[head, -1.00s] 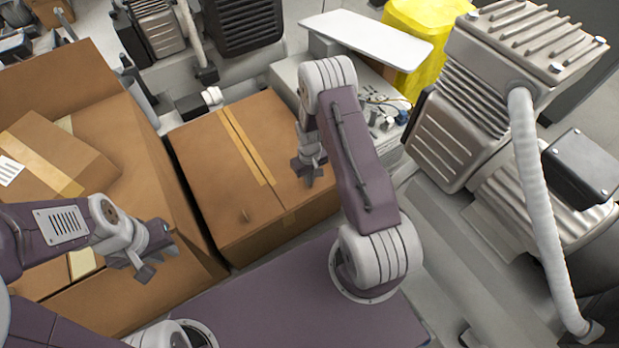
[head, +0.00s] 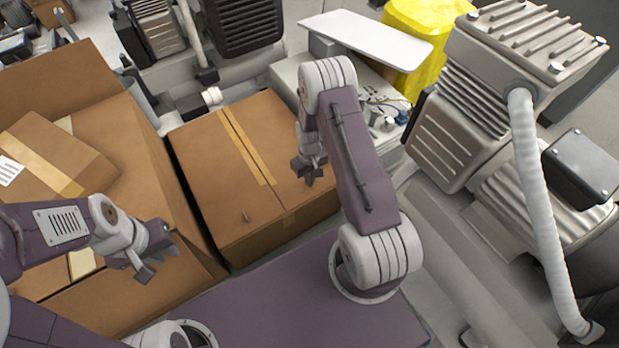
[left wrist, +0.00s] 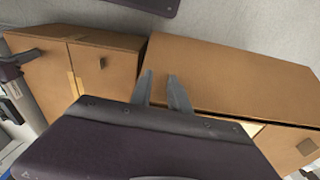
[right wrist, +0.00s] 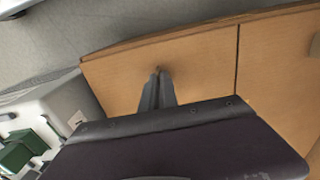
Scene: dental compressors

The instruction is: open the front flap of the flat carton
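The flat carton (head: 215,160) is a closed brown box in the middle of the head view, with tape strips along its top and a small brown tab (head: 246,216) near its front left. My right gripper (head: 308,178) is at the carton's right part. In the right wrist view its fingers (right wrist: 157,80) are close together around a small brown tab (right wrist: 157,70) on the carton's top. The top looks flat and closed. My left gripper (head: 160,262) is open and empty above the large box to the left; its parted fingers (left wrist: 160,78) also show in the left wrist view.
A large open box (head: 140,150) stands left of the carton, with a smaller taped box (head: 65,150) inside. Grey compressor units (head: 450,120) stand at the right. A yellow bag (head: 425,40) and a white panel (head: 370,38) are at the back.

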